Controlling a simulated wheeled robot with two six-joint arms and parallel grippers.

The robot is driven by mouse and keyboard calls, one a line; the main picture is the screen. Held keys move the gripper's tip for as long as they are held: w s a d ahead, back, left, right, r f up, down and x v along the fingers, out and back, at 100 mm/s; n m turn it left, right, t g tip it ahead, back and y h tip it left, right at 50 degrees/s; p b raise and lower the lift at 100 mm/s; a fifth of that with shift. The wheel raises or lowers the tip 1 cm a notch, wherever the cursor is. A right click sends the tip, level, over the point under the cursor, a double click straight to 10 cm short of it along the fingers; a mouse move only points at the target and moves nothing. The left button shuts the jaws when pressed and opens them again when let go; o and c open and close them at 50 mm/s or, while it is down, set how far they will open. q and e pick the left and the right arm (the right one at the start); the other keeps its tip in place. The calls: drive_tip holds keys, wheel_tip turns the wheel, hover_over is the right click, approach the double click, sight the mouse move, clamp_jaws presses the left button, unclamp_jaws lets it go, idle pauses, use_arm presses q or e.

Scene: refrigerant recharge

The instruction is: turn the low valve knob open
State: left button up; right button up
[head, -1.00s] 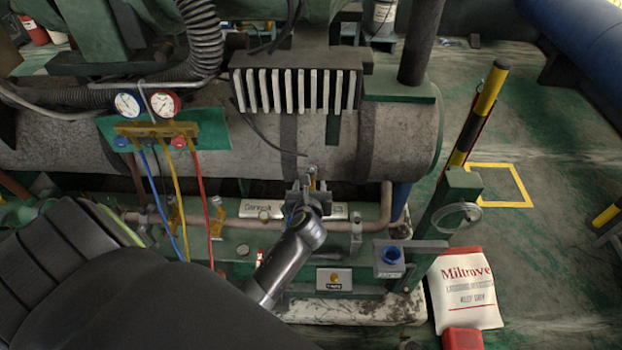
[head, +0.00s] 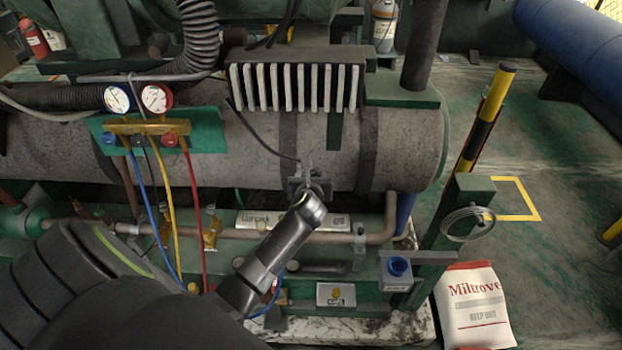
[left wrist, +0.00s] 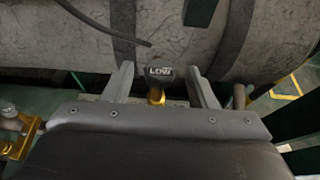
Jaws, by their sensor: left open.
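The low valve knob (left wrist: 161,76) is dark, round and marked LOW, on a brass stem, in the left wrist view. It sits between the two spread fingers of my left gripper (left wrist: 161,86), with a visible gap on each side. In the head view my left gripper (head: 308,180) is in front of the grey tank, and I cannot make out the knob there. The left gripper is open and holds nothing. My right gripper is not in view.
A gauge manifold (head: 150,128) with blue, yellow and red hoses hangs to the left. A copper pipe (head: 262,234) and a plate (head: 330,222) lie below the gripper. A blue-topped holder (head: 398,268) and a white bag (head: 473,306) are at right.

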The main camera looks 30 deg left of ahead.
use_arm(q)
drive_tip(key=shift+c, duration=0.3)
drive_tip(key=c, duration=0.9)
